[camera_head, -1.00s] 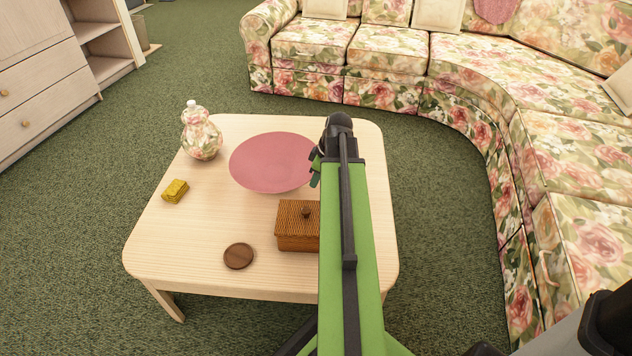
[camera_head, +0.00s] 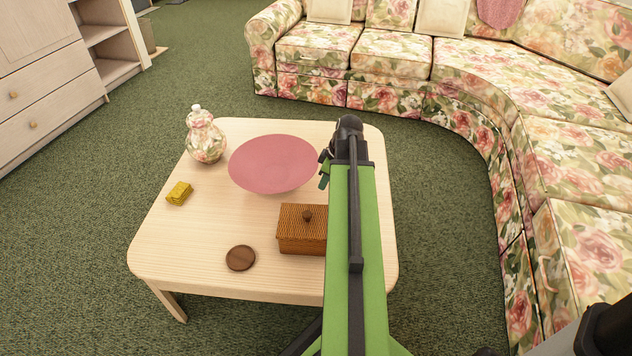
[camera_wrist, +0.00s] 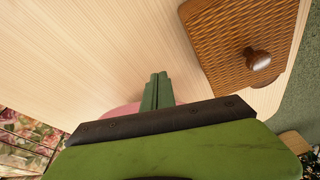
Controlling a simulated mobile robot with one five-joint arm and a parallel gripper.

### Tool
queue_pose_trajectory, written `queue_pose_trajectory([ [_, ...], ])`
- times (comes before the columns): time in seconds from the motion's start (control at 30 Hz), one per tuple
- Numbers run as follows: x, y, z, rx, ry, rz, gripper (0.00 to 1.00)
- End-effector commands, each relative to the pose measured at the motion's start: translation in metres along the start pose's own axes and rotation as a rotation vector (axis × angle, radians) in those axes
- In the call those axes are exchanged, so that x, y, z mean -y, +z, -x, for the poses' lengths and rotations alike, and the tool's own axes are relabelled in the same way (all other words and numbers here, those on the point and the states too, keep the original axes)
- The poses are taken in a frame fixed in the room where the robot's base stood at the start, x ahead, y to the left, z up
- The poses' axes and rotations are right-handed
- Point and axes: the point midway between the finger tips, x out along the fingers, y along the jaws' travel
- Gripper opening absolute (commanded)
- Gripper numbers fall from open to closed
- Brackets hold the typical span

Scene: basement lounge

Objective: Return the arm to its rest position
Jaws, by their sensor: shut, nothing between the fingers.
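My green arm reaches out over the right part of the light wooden table (camera_head: 200,255) in the head view. My gripper (camera_head: 324,170) is partly hidden behind the arm's far end, near the right edge of a pink round plate (camera_head: 272,164). In the wrist view my gripper (camera_wrist: 158,78) has its two green fingers together with nothing between them. The pale table top lies beyond the fingers. A woven box with a lid and knob (camera_head: 303,222) stands on the table left of my arm, and it also shows in the wrist view (camera_wrist: 225,40).
On the table are a floral jar (camera_head: 205,142), a small yellow object (camera_head: 179,194) and a brown round disc (camera_head: 240,258). A floral sofa (camera_head: 560,150) curves behind and to the right. A pale cabinet (camera_head: 45,75) stands at the far left. Green carpet is clear left of the table.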

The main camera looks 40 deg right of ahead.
Motion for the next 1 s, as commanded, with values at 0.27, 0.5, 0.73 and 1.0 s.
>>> queue_pose_trajectory([
  [0.27,0.002,-0.006,0.075,-0.001,-0.001,0.003,0.0],
  [0.5,0.002,-0.005,0.084,-0.001,-0.001,0.005,0.0],
  [0.73,0.002,-0.006,0.082,-0.001,-0.002,0.007,0.0],
  [1.0,0.084,-0.131,0.044,0.003,-0.075,0.255,0.0],
])
